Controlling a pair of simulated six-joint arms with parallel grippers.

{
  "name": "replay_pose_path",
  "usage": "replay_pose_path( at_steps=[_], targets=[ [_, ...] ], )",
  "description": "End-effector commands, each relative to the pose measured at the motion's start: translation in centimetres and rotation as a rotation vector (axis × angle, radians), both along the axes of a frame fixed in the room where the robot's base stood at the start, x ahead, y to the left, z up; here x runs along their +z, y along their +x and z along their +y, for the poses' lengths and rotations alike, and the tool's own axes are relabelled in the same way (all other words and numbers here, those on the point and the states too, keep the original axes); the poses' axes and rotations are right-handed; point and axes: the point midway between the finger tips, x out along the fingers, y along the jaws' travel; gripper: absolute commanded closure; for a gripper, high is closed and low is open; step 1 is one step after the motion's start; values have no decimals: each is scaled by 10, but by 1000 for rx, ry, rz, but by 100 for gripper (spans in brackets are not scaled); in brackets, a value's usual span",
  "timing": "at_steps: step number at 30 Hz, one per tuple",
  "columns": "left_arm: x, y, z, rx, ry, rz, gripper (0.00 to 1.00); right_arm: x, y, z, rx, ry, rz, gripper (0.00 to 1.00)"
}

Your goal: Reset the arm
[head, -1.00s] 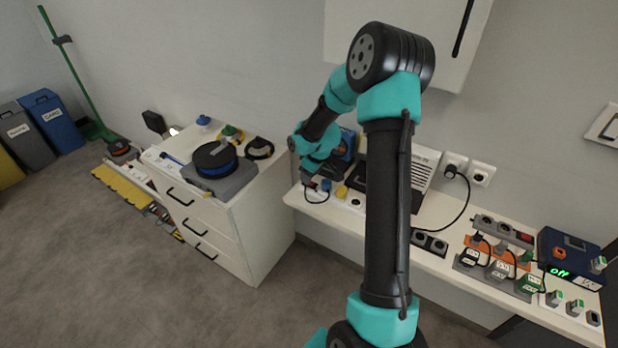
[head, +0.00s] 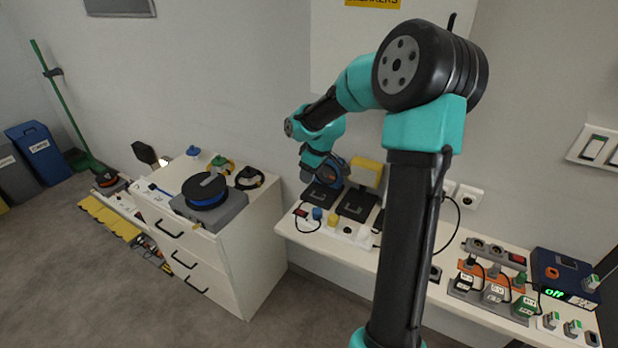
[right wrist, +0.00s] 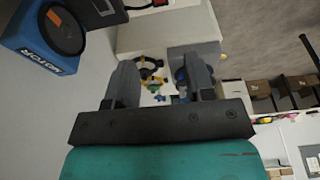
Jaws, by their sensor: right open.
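My right arm (head: 405,240), teal and black, rises through the right half of the head view. It bends at a big black elbow joint (head: 432,68) and its forearm reaches left to the wrist (head: 318,140), above the back of the white bench. In the right wrist view my right gripper (right wrist: 161,82) is open, with two grey fingers well apart and nothing between them. The white drawer unit shows beyond the fingers. The fingers are not clear in the head view. My left gripper is in neither view now.
The bench (head: 350,258) carries small devices and a blue box (head: 565,280) with a green display. A blue motor (right wrist: 45,38) shows near the gripper. A drawer unit (head: 245,240) with a cable reel (head: 205,190) stands left. A wall cabinet (head: 335,60) hangs behind the arm.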

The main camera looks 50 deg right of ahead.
Motion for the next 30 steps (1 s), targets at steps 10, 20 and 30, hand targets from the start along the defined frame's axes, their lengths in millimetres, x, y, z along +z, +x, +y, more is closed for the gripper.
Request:
replay_pose_path(
  at_steps=[10,20,30],
  targets=[
    [0,0,0,0,0,0,100,0,0,0,0,0,0,51],
    [0,0,0,0,0,0,100,-42,14,31,-8,49,9,51],
    [0,0,0,0,0,0,100,-179,25,158,-81,209,61,51]
  ],
)
